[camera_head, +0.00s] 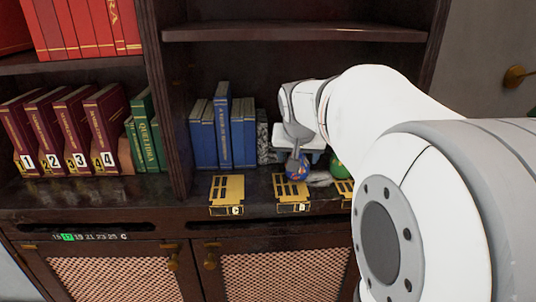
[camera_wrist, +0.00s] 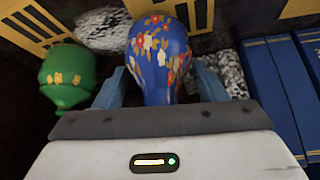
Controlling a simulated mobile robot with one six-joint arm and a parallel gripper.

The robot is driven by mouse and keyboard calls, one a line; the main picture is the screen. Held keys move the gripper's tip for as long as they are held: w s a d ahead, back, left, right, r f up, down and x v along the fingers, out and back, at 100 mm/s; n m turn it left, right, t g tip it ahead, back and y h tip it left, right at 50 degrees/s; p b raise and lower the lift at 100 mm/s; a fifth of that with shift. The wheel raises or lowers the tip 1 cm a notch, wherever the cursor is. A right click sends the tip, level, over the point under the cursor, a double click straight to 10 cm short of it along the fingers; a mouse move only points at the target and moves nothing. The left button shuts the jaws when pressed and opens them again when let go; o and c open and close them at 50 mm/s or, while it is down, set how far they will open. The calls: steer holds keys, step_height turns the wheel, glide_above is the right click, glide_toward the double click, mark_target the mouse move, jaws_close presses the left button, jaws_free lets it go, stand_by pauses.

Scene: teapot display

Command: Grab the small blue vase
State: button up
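The small blue vase (camera_wrist: 160,50) has red, orange and white flowers painted on it. In the wrist view it stands between the two fingers of my gripper (camera_wrist: 160,75). The fingers are spread on either side of it, and I cannot tell whether they touch it. In the head view the vase (camera_head: 297,168) shows on the shelf just under my gripper (camera_head: 297,150). My arm hides much of the shelf to the right.
A green vase (camera_wrist: 68,78) with yellow flowers stands close by; it also shows in the head view (camera_head: 337,168). Blue books (camera_head: 222,132) and a speckled grey bookend (camera_head: 263,140) stand to the left. Yellow plates (camera_head: 292,193) line the shelf's front. An upper shelf (camera_head: 290,32) is above.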

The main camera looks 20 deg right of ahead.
steer(key=c, duration=0.9)
steer(key=shift+o, duration=0.2)
steer(key=shift+r, duration=0.1)
